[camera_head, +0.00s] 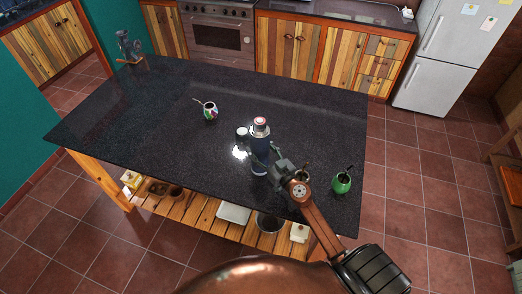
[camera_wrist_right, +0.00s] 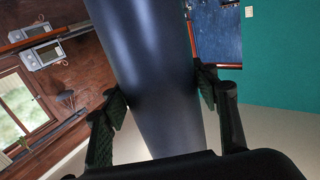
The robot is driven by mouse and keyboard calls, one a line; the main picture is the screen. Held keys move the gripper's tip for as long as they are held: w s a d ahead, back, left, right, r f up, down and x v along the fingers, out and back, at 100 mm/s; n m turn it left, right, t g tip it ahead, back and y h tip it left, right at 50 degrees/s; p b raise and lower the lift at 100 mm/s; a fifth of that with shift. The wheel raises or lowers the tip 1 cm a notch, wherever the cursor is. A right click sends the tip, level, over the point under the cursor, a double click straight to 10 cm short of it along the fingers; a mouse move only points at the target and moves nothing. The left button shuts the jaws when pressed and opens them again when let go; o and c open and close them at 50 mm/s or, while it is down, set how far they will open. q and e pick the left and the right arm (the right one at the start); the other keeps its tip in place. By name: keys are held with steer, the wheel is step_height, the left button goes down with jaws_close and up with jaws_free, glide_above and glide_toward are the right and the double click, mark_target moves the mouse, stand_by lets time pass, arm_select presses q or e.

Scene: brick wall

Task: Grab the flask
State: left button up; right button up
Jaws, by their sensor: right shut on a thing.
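The flask (camera_head: 260,143) is a dark blue cylinder with a silver and reddish top. It stands upright on the dark island counter (camera_head: 170,115), or very near it; I cannot tell whether its base touches. My right gripper (camera_head: 268,160) is shut on the flask's body from the right side. In the right wrist view the flask (camera_wrist_right: 155,75) fills the middle, with a padded finger of the gripper (camera_wrist_right: 160,100) on each side. My left gripper is not in view.
A small white-topped item (camera_head: 241,132) stands just left of the flask. A colourful mate cup (camera_head: 210,111) is further left, a green one (camera_head: 342,183) is to the right, and another cup (camera_head: 302,173) is partly hidden behind my right arm. The counter's left half is mostly clear.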

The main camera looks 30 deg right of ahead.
jaws_close()
steer(key=shift+r, duration=0.15)
stand_by(0.4)
steer(key=shift+r, duration=0.1)
